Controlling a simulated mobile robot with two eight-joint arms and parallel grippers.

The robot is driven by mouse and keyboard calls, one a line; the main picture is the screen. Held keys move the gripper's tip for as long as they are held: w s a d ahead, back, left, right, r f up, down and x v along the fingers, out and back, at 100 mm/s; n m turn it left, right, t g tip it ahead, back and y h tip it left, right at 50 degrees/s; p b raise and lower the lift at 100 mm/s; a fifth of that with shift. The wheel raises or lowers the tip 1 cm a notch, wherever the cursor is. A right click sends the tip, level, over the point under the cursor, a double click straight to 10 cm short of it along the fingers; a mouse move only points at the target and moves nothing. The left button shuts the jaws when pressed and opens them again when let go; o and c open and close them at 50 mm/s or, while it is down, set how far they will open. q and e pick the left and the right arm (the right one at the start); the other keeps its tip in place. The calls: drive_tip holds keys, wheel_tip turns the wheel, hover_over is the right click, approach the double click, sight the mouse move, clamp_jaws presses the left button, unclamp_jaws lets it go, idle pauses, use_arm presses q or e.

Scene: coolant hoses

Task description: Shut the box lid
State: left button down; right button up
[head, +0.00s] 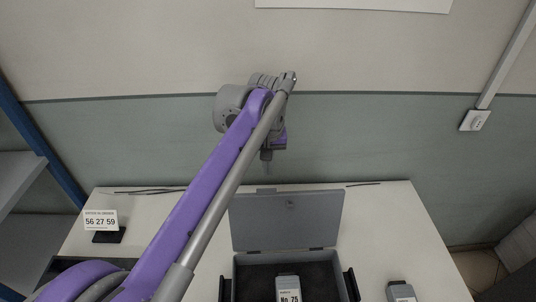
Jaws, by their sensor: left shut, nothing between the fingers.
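The grey box (242,283) stands open on the white table at the lower middle, its lower part cut off by the picture edge. Its lid (288,220) is raised at the back, its inner face toward me. A grey block labelled "No. 75" (288,289) lies in the dark-lined inside. My left gripper (267,164) points down, shut and empty, above the lid's upper left edge in the picture; I cannot tell how far it is from the lid. My left arm crosses the view from the lower left. My right gripper is out of view.
A white table (402,225) carries the box. A sign reading "56 27 59" (101,220) stands at left. Another grey block (401,292) is right of the box. Thin dark rods (150,191) lie at the back edge. A blue-framed shelf (40,150) is at far left.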

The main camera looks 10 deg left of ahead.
use_arm(q)
drive_tip(key=shift+s+d+f, duration=0.1)
drive_tip(key=shift+s+d, duration=0.2)
drive_tip(key=shift+s, duration=0.6)
drive_tip(key=shift+s+d, duration=0.25)
drive_tip(key=shift+s, duration=0.65)
